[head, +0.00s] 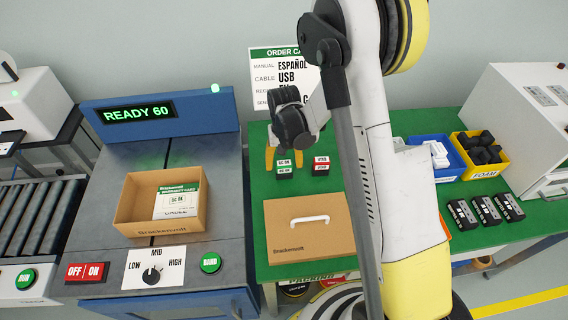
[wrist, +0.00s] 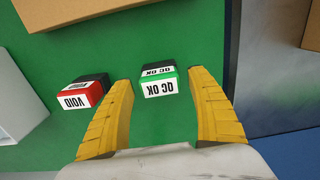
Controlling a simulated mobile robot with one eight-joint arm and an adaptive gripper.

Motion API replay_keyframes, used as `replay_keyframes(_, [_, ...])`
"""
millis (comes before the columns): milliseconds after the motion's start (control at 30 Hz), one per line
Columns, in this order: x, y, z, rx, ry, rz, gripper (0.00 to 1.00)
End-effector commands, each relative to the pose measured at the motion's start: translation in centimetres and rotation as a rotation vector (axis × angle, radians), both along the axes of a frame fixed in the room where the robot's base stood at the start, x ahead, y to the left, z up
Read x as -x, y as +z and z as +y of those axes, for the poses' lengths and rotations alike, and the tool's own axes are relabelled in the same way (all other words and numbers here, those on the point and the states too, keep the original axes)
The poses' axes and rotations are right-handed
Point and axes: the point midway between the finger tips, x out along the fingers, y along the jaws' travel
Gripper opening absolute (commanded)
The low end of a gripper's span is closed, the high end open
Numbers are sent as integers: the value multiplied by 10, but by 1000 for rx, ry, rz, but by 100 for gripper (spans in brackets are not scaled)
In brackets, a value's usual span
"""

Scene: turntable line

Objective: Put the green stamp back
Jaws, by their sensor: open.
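The green stamp (head: 284,170), a dark block with a green band and a white "QC OK" label, stands on the green table behind the lidded cardboard box. In the wrist view the green stamp (wrist: 159,84) lies between the yellow fingers of my gripper (wrist: 160,80), with a gap on each side.
A cardboard box with a white handle (head: 305,230) lies in front of the stamps. An open carton (head: 140,215) with a card inside sits on the blue machine at left, whose display (head: 140,112) reads "READY 60". Blue and yellow bins (head: 478,172) and black packs (head: 485,211) are at right.

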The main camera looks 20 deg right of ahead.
Motion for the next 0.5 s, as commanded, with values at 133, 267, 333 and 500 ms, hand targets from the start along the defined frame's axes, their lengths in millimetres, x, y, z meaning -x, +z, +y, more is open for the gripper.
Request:
replay_keyframes(133, [0, 32, 0, 0, 0, 0, 67])
replay_keyframes(267, [0, 64, 0, 0, 0, 0, 67])
replay_keyframes(333, [0, 79, 0, 0, 0, 0, 67])
replay_keyframes(500, [0, 107, 0, 0, 0, 0, 67])
